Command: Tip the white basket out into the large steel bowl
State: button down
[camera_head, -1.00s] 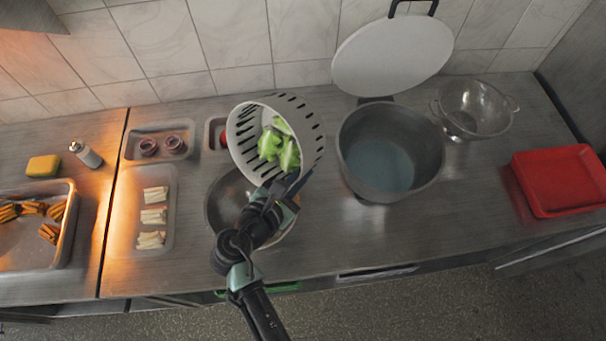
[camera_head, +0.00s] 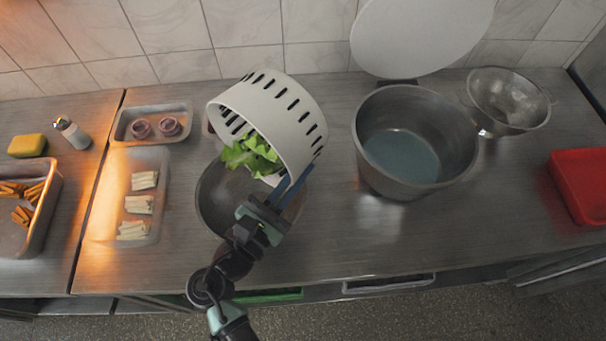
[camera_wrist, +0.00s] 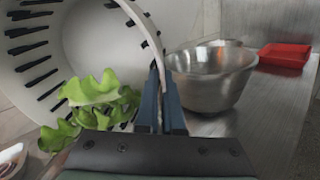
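The white slotted basket (camera_head: 283,110) is held above the large steel bowl (camera_head: 222,200), tilted with its mouth facing down and to the left. Green leaves (camera_head: 252,154) lie at its mouth, over the bowl. My gripper (camera_head: 284,196) is shut on the basket's rim at the near side. In the wrist view the fingers (camera_wrist: 161,105) pinch the rim of the basket (camera_wrist: 100,40), and leaves (camera_wrist: 95,100) lie inside near the lip. The steel bowl (camera_wrist: 212,78) seen right of the fingers there may be another vessel; I cannot tell. The basket partly hides the bowl in the head view.
A deep steel pot (camera_head: 370,150) with liquid stands to the right, its white lid (camera_head: 420,35) behind it. A steel colander (camera_head: 508,100) and a red tray (camera_head: 585,185) are farther right. Trays with cut food (camera_head: 105,215) stand left. The counter front right of the bowl is clear.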

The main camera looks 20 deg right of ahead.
jog(key=s+a+f+n+t+h+b, duration=0.1)
jog(key=s+a+t+h+b, duration=0.2)
jog(key=b, duration=1.4)
jog(key=shift+a+n+t+h, duration=0.3)
jog(key=shift+a+t+h, duration=0.95)
jog(key=shift+t+h, duration=0.45)
